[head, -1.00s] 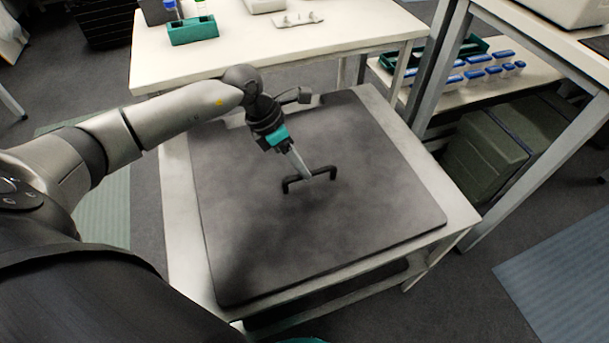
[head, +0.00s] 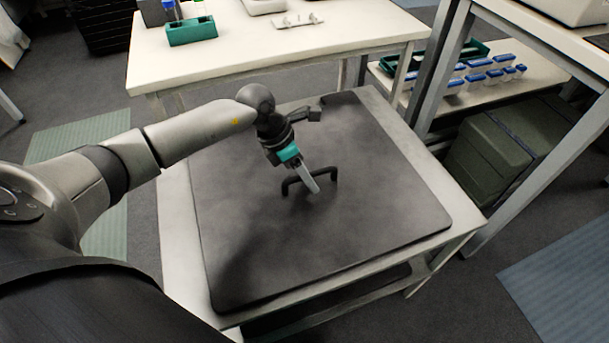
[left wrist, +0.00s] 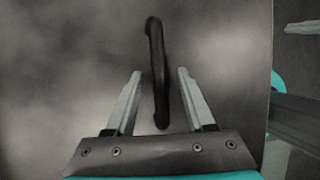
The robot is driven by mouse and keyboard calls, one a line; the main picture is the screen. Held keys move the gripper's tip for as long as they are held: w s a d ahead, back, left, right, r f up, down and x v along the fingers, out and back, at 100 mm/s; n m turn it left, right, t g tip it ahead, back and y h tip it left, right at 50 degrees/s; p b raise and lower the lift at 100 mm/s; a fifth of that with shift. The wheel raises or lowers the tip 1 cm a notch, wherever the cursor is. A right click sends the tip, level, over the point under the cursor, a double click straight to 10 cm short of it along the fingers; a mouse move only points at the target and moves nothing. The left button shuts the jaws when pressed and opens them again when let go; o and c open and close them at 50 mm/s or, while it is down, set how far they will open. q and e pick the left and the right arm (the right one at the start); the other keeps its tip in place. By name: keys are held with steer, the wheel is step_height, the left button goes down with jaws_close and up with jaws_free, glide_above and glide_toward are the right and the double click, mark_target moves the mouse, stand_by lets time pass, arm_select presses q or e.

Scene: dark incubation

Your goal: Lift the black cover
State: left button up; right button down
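The black cover (head: 370,220) is a flat dark slab with rounded corners, lying flat on a light table. A black bar handle (head: 334,173) stands at its middle; it also shows in the left wrist view (left wrist: 157,70). My left gripper (head: 314,188) is over the handle. In the left wrist view its two fingers (left wrist: 158,75) are apart, one on each side of the handle's near end, with gaps on both sides. My right gripper (left wrist: 290,70) shows partly at the right edge of the left wrist view, its fingers apart and empty, beyond the cover's edge.
The light table (head: 445,245) shows as a rim around the cover. A white bench (head: 350,38) with a green rack (head: 192,32) stands behind. A shelf with blue-capped containers (head: 478,76) and a dark green box (head: 490,150) are at the right.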

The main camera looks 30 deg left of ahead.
arm_select(q)
jaws_close()
stand_by(1.1)
steer(key=shift+w, duration=0.1)
